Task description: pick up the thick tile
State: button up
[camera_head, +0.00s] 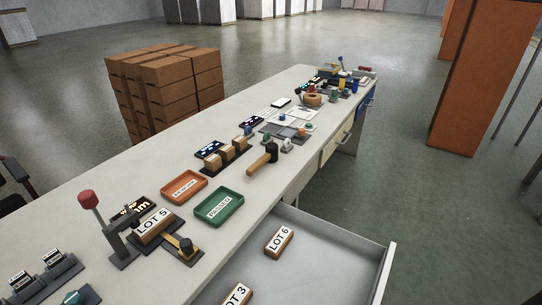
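Several tile-like blocks with white lot labels and brown sides are in view. The LOT 5 block (153,226) sits in a dark fixture on the bench, beside a red-knobbed lever. The LOT 6 block (279,241) lies in the open drawer. The LOT 3 block (236,296) lies nearer in the same drawer, cut off by the bottom edge of the picture. I cannot tell from the labels which one is the thick tile. My gripper is not in view.
The long white bench (232,112) holds an orange tray (184,188), a green tray (219,206), a mallet (264,158) and small blocks. The open drawer (335,262) juts out to the right. Stacked brown boxes (165,90) stand behind the bench.

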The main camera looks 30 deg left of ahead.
aim_at(148, 229)
jog(key=u, duration=2.05)
jog(key=i+j+z, duration=0.1)
jog(key=i+j, duration=0.15)
jog(key=i+j+z, duration=0.15)
jog(key=i, duration=0.35)
jog(key=j, duration=0.1)
